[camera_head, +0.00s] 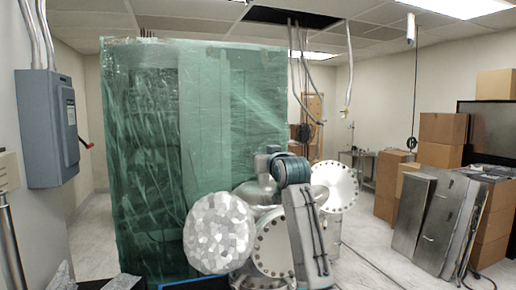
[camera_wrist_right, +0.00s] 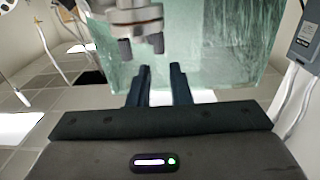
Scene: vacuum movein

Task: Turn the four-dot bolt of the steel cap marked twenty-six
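In the right wrist view my right gripper (camera_wrist_right: 160,68) shows two dark fingers standing apart with nothing between them. Just beyond the fingertips is a steel cap or flange (camera_wrist_right: 112,15) with a brownish band and bolt ends (camera_wrist_right: 157,43) pointing toward the gripper. The fingertips appear apart from the bolts. No number or dots can be read, so I cannot tell which cap or bolt this is. In the head view steel chamber caps (camera_head: 273,250) with rims of bolt holes stand in the lower middle, partly behind my right arm. My left gripper is not in view.
A green plastic-wrapped block (camera_head: 150,150) stands behind the chamber. A faceted, foil-like round cover (camera_head: 219,232) is at its front left. A grey electrical box (camera_head: 48,125) hangs on the left wall. Cardboard boxes (camera_head: 442,128) and leaning metal panels (camera_head: 432,215) stand right. Cables hang from the ceiling.

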